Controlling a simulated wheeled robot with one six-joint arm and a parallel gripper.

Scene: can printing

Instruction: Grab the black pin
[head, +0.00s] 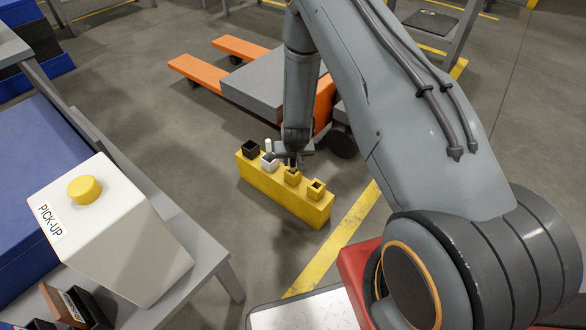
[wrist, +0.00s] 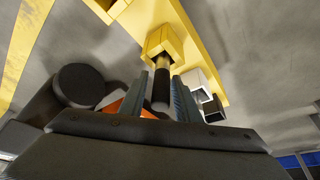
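The black pin (wrist: 161,92) shows in the wrist view, with a gold-coloured part where it meets the gold socket (wrist: 160,41). My gripper (wrist: 161,80) has its two fingers on either side of the pin, with a narrow gap visible on the left; contact on the right is unclear. In the head view my gripper (head: 293,155) is low over the yellow block (head: 258,178), at the gold socket (head: 292,177). The pin is hard to make out there, mostly covered by the gripper.
The block also carries a black socket (head: 250,149), a white socket (head: 269,163) with a white pin (head: 268,145) by it, and a yellow socket (head: 316,188). An orange pallet jack (head: 238,47) stands behind. A table with a PICK-UP box (head: 120,235) is at left.

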